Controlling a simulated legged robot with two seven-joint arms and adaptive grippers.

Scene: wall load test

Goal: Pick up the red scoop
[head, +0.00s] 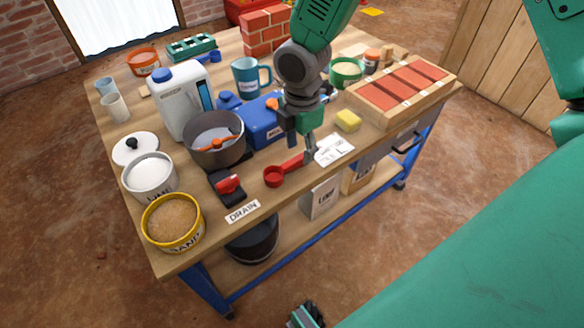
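The red scoop (274,176) lies on the workbench near its front edge, with its round bowl to the left and its handle running up and to the right. My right gripper (301,148) comes down from above, over the handle end. Its two fingers look apart, with a gap between them, and the fingertips are close to the handle. I cannot tell whether they touch it. The far end of the handle is partly hidden by a finger.
A white paper card (334,150) lies right of the handle and a yellow sponge (348,120) behind it. The grey mixer bowl (216,150), blue toolbox (262,128) and brick tray (432,88) crowd the bench. Bare wood lies around the DRAIN label (243,212).

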